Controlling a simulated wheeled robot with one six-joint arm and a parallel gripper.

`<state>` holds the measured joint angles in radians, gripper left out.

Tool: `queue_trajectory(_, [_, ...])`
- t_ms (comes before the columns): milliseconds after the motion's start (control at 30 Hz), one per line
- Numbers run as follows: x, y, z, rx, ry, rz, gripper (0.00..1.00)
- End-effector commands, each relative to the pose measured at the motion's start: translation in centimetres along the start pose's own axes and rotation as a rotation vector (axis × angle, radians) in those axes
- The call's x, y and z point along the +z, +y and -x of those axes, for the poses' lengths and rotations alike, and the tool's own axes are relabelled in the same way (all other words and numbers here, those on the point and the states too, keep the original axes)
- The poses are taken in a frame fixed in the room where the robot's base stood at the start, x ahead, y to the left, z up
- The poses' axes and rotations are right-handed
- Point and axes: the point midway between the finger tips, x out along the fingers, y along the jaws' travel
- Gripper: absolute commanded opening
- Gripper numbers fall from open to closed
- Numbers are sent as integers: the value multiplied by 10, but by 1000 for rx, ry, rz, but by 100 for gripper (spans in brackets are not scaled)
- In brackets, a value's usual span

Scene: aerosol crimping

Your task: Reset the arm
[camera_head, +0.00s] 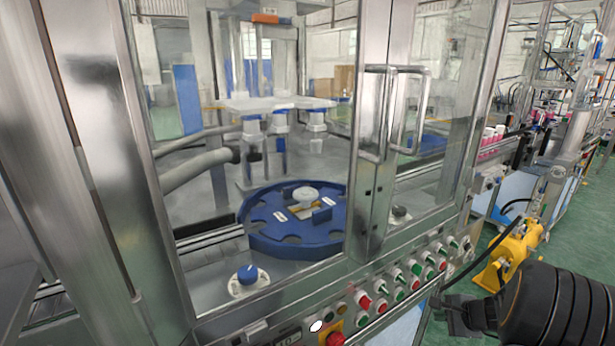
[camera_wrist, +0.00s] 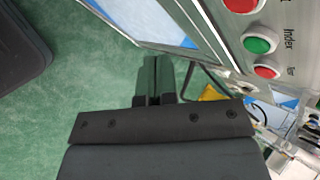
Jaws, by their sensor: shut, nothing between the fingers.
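My gripper (camera_wrist: 153,80) is in the wrist view, with its two dark fingers together and nothing between them. It is in free air above the green floor, beside the machine's button panel. In the head view my black arm shows at the lower right, with the gripper end (camera_head: 447,312) pointing left, in front of and below the right part of the panel. The gripper looks apart from the panel, though the exact gap is hard to tell.
The crimping machine's panel (camera_head: 387,284) carries several red and green buttons. A green button (camera_wrist: 259,45) is close in the wrist view. Behind closed glass doors is a blue rotary table (camera_head: 262,240). A yellow device (camera_head: 507,258) stands behind my arm. Green floor (camera_wrist: 80,95) is open.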

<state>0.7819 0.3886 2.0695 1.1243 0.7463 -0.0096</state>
Motion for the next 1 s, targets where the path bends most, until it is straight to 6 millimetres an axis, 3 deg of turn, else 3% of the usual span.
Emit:
queue_trajectory(67, [18,18,9,92,-29,101,0])
queue_trajectory(167, [68,27,35,239,-77,338,0])
queue_trajectory(300, [145,34,87,444,-117,758,0])
queue_trajectory(500, [219,34,156,602,-87,1268,0])
queue_trajectory(633, [252,27,186,604,-46,1490,0])
queue_trajectory(800, [289,15,209,527,-22,1636,0])
queue_trajectory(1000, [304,11,214,496,-29,1686,0])
